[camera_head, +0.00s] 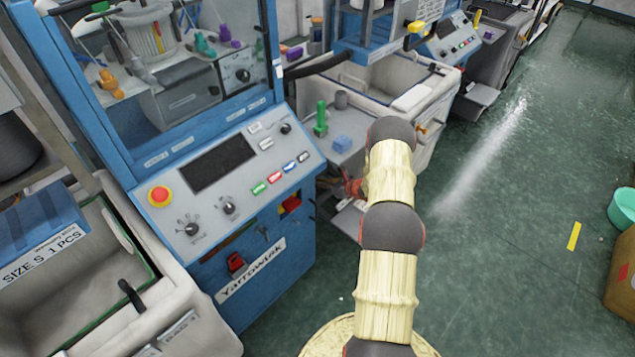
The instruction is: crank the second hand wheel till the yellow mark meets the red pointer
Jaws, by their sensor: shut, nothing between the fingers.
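My arm rises from the bottom middle and ends in a dark rounded joint in front of the second machine. My gripper is not visible; the arm's upper links hide whatever lies behind them. I cannot make out a hand wheel with a yellow mark and red pointer. A small red part (354,188) shows just left of my arm, low by the second machine; it is too small to identify. A small orange-brown knob (422,130) sits right of the arm's top joint on that machine's side.
The near blue machine (265,262) with its control panel stands at left. The second machine's pale bin (432,92) is behind my arm. A green peg (320,118) and blue block (342,144) rest on a ledge.

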